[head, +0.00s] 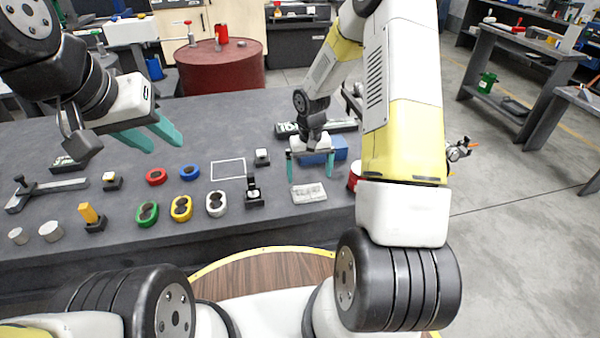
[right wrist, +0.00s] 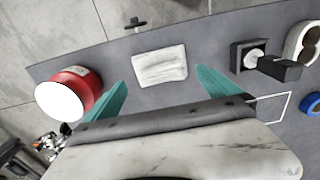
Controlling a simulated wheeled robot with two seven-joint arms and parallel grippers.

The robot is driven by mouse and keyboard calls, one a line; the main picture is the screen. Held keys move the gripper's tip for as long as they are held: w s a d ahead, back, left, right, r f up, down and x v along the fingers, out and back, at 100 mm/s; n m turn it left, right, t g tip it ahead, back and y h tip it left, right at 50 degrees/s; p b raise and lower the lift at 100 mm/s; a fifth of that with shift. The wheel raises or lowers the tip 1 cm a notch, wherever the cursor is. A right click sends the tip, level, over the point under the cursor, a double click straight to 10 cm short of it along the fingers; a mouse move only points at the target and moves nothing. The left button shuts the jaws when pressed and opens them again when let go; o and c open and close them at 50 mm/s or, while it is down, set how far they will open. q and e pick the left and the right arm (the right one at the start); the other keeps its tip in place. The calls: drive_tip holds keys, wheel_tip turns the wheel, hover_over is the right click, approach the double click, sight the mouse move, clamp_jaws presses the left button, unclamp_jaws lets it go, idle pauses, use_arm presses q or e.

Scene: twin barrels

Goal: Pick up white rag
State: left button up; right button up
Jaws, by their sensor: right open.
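The white rag (head: 308,193) lies flat on the dark grey table near its front edge. It also shows in the right wrist view (right wrist: 160,65), beyond and between my right fingertips. My right gripper (head: 310,173) is open and empty, fingers pointing down, just behind the rag in the head view; it also shows in the right wrist view (right wrist: 160,88). I see no contact with the rag. My left gripper (head: 163,140) is above the left part of the table, its teal fingers apart, with nothing between them.
A red can (head: 353,180) stands right of the rag, partly hidden by my right arm. A black stand (head: 254,193) is on its left. Several coloured rings, including a white one (head: 216,203), lie further left. A blue box (head: 341,148) sits behind my right gripper.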

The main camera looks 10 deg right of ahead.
sight(308, 185)
drive_tip(key=f, duration=0.7)
drive_tip(key=shift+w, duration=0.3)
drive_tip(key=c, duration=1.2)
drive_tip(key=shift+r, duration=0.1)
drive_tip(key=shift+r, duration=0.6)
wheel_tip(308, 185, up, 2)
drive_tip(key=shift+r, duration=0.1)
drive_tip(key=s+a, duration=0.1)
drive_tip(key=s, duration=0.4)
drive_tip(key=s+a+r, duration=0.1)
drive_tip(key=s+a, duration=0.1)
drive_tip(key=s, duration=0.3)
drive_tip(key=s+a, duration=0.1)
drive_tip(key=s, duration=0.4)
drive_tip(key=shift+s+a+r, duration=0.2)
drive_tip(key=shift+s, duration=0.05)
